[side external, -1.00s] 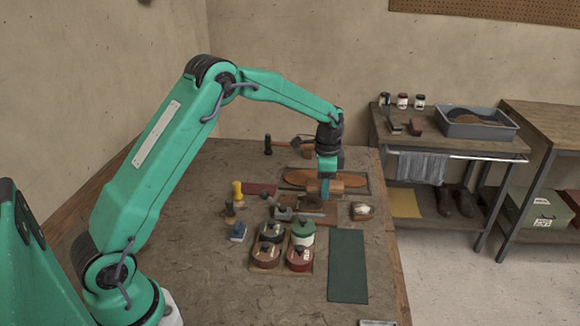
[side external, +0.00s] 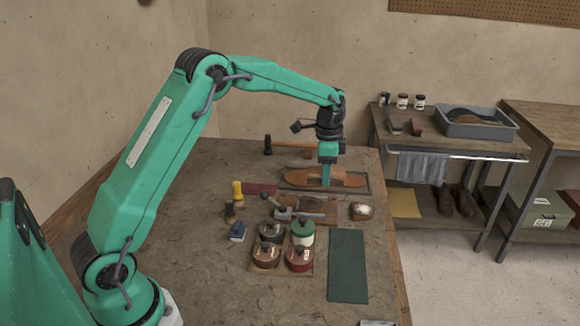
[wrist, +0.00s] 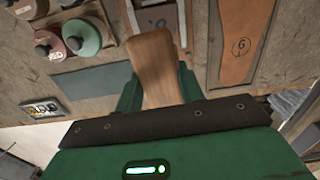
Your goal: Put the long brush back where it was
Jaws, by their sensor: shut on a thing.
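My gripper (side external: 326,184) is shut on a long wooden brush (wrist: 155,62), which sticks out from between the fingers in the wrist view. Its underside is hidden, so I cannot see bristles. In the side view my gripper and the brush are in front of an orange-brown leather sole (side external: 292,178), and brush and sole blend together there. In the wrist view the sole (wrist: 242,45), marked 6, lies in a dark frame to the right of the brush. I cannot tell the brush's exact height above the table.
Several lidded tins (side external: 283,252) stand near the bench middle, beside a dark green mat (side external: 348,265). A small stitching device (side external: 300,208) sits behind them. A yellow-handled tool (side external: 238,190), a blue-based piece (side external: 238,232) and a pale-topped brush (side external: 361,211) stand around.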

